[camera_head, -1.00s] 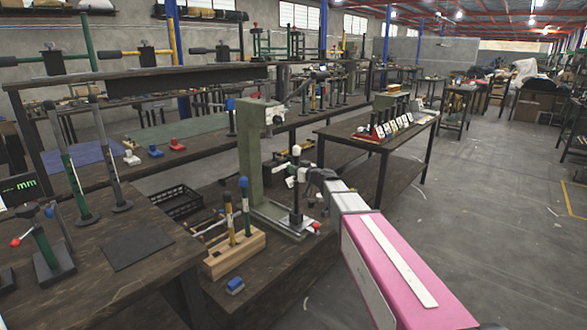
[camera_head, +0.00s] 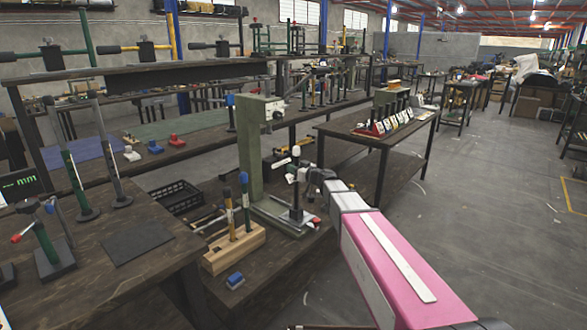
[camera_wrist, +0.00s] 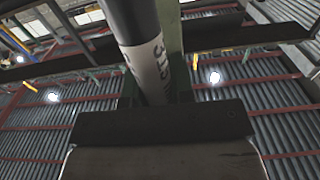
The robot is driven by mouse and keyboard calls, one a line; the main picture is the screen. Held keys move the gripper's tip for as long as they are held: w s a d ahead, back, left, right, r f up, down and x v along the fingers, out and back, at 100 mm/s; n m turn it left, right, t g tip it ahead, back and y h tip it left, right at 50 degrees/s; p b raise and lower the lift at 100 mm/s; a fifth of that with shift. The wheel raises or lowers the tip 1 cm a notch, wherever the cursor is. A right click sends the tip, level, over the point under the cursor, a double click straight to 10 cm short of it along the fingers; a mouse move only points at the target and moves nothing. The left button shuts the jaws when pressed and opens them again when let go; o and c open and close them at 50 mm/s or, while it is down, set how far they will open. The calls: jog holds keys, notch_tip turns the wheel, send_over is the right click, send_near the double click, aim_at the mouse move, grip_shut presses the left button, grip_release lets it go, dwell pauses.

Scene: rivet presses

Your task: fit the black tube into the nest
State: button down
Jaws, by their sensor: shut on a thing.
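The black tube (camera_wrist: 128,25) with a white lettered label is close up in the wrist view, rising from the jaws of my gripper (camera_wrist: 155,100). In the head view my gripper (camera_head: 298,176) is shut on the dark upright tube (camera_head: 296,197), in front of a tall green press (camera_head: 250,150). The tube's lower end is close above or at the press's base plate (camera_head: 290,228). I cannot make out the nest or tell whether the tube is seated in it.
A wooden block (camera_head: 236,250) holding upright handled tools stands left of the press, with a small blue item (camera_head: 234,281) in front. A black crate (camera_head: 175,198) lies behind. Floor at right is open.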

jog(key=shift+f, duration=0.6)
jog(key=c, duration=0.9)
grip_release()
jog(key=v, duration=1)
jog(key=shift+s+d, duration=0.3)
